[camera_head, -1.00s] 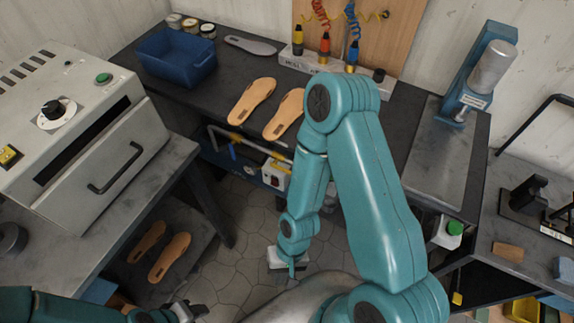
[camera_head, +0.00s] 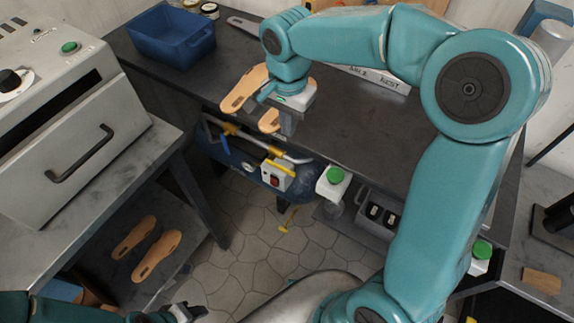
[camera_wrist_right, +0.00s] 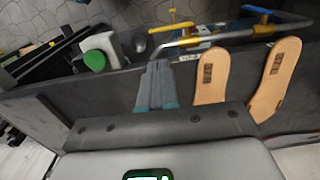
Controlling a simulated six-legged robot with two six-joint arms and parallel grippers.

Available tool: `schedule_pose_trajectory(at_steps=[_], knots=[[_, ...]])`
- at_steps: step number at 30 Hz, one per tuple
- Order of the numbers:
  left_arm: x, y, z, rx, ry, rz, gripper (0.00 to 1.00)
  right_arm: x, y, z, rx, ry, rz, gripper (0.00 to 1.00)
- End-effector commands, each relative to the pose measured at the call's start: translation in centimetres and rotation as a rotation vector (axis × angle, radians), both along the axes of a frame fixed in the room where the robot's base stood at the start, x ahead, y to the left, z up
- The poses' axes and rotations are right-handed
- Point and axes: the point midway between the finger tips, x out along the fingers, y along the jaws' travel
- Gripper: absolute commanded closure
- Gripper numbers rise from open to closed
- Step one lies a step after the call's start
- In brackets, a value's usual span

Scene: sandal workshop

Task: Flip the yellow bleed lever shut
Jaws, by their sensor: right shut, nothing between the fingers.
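The yellow bleed lever (camera_head: 280,167) sticks out from a yellow fitting on the grey pipe below the bench's front edge. It also shows in the right wrist view (camera_wrist_right: 170,28), beyond the fingertips, pointing out at an angle from the pipe. My right gripper (camera_head: 288,128) is shut and empty, pointing down at the bench's front edge, above and apart from the lever. Its fingers also show in the right wrist view (camera_wrist_right: 157,70). My left gripper (camera_head: 188,311) is at the bottom edge, partly cut off; its opening is unclear.
A blue lever (camera_head: 224,145) hangs from the same pipe. A box with a red switch (camera_head: 277,178) and a green-button box (camera_head: 333,183) are close by. Sandal soles (camera_head: 244,88) lie on the bench beside my right gripper. A blue bin (camera_head: 171,38) stands behind left.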

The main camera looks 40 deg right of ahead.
Motion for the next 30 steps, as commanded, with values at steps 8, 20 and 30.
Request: schedule_pose_trajectory(at_steps=[8, 20, 30], knots=[[0.0, 0.0, -0.4, 0.000, 0.000, 0.000, 0.57, -0.1, 0.6, -0.2, 0.001, -0.007, 0.007, 1.00], [0.0, 0.0, -0.6, 0.000, 0.000, 0.000, 0.57, 0.0, 0.5, -3.5, 0.001, -0.001, 0.010, 1.00], [0.0, 0.0, -0.8, 0.000, 0.000, 0.000, 0.57, 0.0, 0.3, -10.7, 0.003, -0.001, 0.010, 1.00]])
